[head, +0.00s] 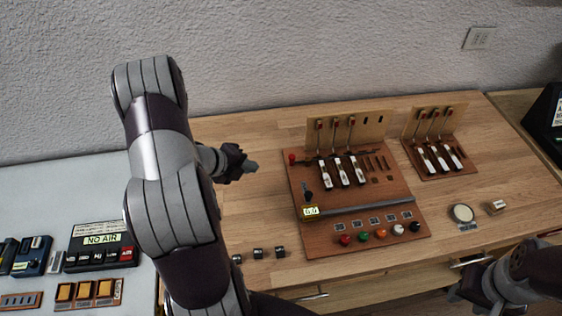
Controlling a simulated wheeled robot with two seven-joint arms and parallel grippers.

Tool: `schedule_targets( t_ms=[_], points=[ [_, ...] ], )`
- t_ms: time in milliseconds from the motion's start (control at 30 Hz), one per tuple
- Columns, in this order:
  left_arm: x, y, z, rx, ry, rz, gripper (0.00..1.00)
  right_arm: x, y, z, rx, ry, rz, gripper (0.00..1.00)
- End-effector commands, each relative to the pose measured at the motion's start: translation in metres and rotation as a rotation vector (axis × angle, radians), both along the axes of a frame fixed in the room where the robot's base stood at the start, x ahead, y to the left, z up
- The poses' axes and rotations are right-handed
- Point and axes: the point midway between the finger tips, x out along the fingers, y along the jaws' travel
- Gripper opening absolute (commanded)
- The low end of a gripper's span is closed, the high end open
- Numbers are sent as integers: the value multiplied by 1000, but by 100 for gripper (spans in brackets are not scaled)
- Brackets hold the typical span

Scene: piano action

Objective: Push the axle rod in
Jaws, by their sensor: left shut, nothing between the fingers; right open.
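The piano action model (300,215) is a brown board on the wooden table, with several upright hammer parts and white-tipped keys. A red knob (292,158) sticks out at its upper left edge, level with the keys. It looks like the end of the axle rod; the rod itself is too small to make out. My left gripper (251,167) is shut and empty, left of the red knob with a gap between them, pointing right. My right gripper (462,293) is low at the right, open, clear of the board and partly cut by the picture's edge.
A smaller similar board (440,168) stands at the back right. A round pale disc (462,213) and a small block (496,207) lie right of the main board. Several small dark cubes (258,253) lie at the front left.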

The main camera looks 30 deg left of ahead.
Motion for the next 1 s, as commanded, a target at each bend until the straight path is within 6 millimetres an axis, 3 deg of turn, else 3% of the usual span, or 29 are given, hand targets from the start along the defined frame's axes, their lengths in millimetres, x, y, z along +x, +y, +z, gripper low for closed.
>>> schedule_targets(
  t_ms=[433, 700, 1000],
  points=[
    [62, -27, -61, -1, 4, 1, 0, 0, 0, 9, 0, 0, 0, 43],
    [95, -39, -60, 0, 3, 5, 0, 0, 0, 23, 0, 0, 0, 43],
    [100, -41, -61, 1, 3, 6, 0, 0, 0, 23, 0, 0, 0, 43]
  ],
)
